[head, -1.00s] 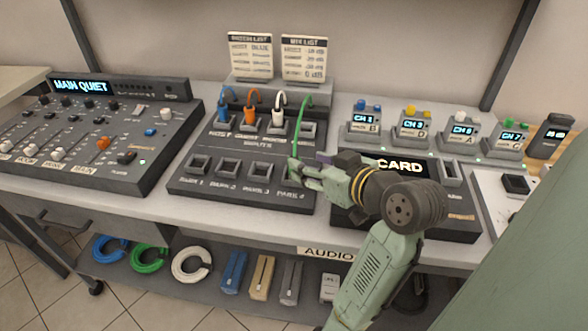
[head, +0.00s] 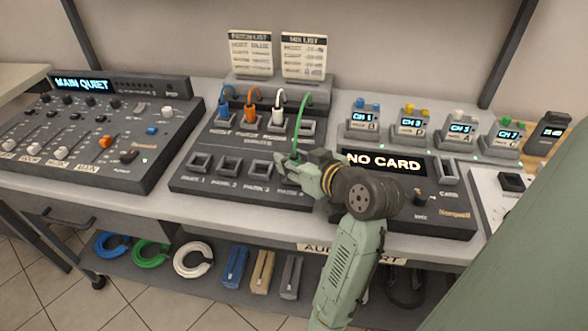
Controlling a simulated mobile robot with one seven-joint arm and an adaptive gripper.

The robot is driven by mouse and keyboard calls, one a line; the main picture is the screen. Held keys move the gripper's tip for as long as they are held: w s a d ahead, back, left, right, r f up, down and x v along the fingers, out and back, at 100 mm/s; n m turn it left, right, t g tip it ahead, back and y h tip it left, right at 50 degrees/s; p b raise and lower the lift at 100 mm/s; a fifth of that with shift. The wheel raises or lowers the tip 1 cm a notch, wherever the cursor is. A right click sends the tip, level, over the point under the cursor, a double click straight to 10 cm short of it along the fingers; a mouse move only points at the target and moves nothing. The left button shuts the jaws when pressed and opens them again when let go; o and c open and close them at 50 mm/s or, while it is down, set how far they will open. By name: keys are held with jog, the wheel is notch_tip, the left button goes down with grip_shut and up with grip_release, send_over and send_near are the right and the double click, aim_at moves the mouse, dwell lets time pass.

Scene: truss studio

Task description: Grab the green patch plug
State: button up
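The green patch plug is mostly hidden by my gripper; its green cable (head: 299,122) arches from the back of the patch panel (head: 237,184) down to the gripper. My gripper (head: 286,161) is at the lower end of this cable, over the right end of the panel's front socket row. Its fingers are beside or around the plug; I cannot tell whether they are closed on it. Blue (head: 224,112), orange (head: 250,114) and white (head: 278,115) plugs stand in the rear row. The rear socket at the right (head: 307,128) looks empty.
A mixing console (head: 80,137) stands left of the panel. A card unit (head: 440,222) reading "NO CARD" is right, partly behind my arm. Several channel boxes (head: 410,125) line the back right. Two list cards (head: 303,56) stand behind the panel.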

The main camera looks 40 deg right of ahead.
grip_shut()
jog(key=shift+r, duration=0.15)
dwell(0.4)
